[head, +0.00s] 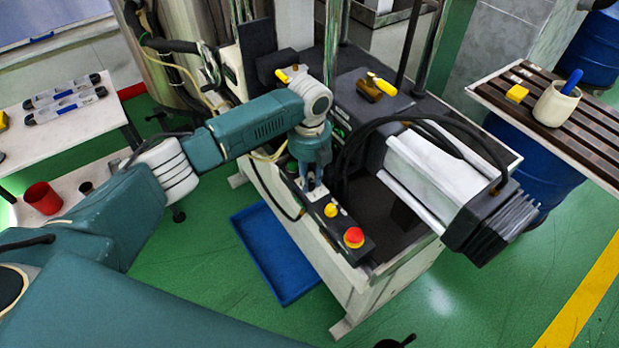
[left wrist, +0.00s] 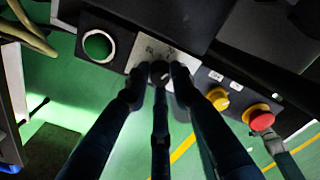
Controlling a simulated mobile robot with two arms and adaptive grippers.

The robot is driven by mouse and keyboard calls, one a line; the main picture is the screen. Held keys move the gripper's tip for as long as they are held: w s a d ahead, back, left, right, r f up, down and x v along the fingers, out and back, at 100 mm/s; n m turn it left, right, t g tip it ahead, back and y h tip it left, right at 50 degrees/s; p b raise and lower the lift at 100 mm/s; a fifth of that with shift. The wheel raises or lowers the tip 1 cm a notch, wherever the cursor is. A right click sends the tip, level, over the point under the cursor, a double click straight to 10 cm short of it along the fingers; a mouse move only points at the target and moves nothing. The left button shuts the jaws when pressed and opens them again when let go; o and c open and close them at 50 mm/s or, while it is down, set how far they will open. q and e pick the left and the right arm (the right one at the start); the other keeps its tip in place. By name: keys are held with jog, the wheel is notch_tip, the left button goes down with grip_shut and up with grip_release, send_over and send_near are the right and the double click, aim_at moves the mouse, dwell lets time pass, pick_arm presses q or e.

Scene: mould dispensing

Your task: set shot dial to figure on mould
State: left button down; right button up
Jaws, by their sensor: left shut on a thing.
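The shot dial is a small dark round knob (left wrist: 159,72) on a pale marked plate (left wrist: 146,50) in the left wrist view. My left gripper (left wrist: 158,78) is shut on this knob, with a finger at either side of it. In the head view my left gripper (head: 313,188) reaches down to the machine's control panel (head: 338,232) and hides the dial there. The marks on the plate are too small to read, and I cannot make out a figure on a mould.
On the panel are a green button (left wrist: 97,45), a yellow knob (left wrist: 218,98) and a red mushroom button (head: 354,237). A blue tray (head: 275,255) lies on the floor below. A grey-white motor block (head: 435,172) and black hoses stand close on the right.

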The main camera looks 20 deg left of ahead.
aim_at(310, 182)
pick_arm(q)
jog(key=shift+w+r, duration=0.1)
jog(key=c, duration=1.5)
grip_release()
jog(key=shift+c, duration=0.2)
notch_tip(310, 182, up, 12)
